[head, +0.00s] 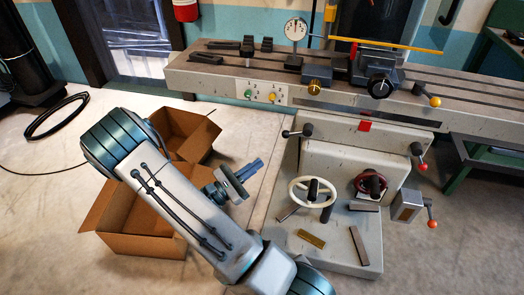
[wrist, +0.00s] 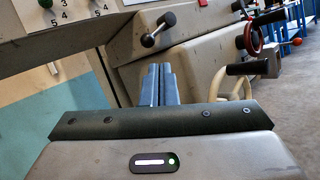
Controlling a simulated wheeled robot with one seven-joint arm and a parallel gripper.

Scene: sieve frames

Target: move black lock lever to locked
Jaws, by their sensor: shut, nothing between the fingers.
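A lever with a black knob (head: 307,129), which looks like the black lock lever, sits at the upper left of the machine's grey knee housing. A short metal rod joins the knob to a smaller dark end at its left. In the wrist view the lever (wrist: 158,29) is just above and beyond my fingertips, its rod slanting up to the right. My gripper (head: 257,164) is shut and empty, left of and below the lever in the head view. Its blue fingers (wrist: 158,68) are together and apart from the lever. No lock marking is readable.
A white-rimmed handwheel (head: 292,194) and a red handwheel (head: 371,184) are on the machine's front. Red-knobbed levers (head: 421,166) stand at right. The table (head: 210,76) overhangs above, with a numbered button panel (head: 262,92). Open cardboard boxes (head: 135,245) lie behind my arm.

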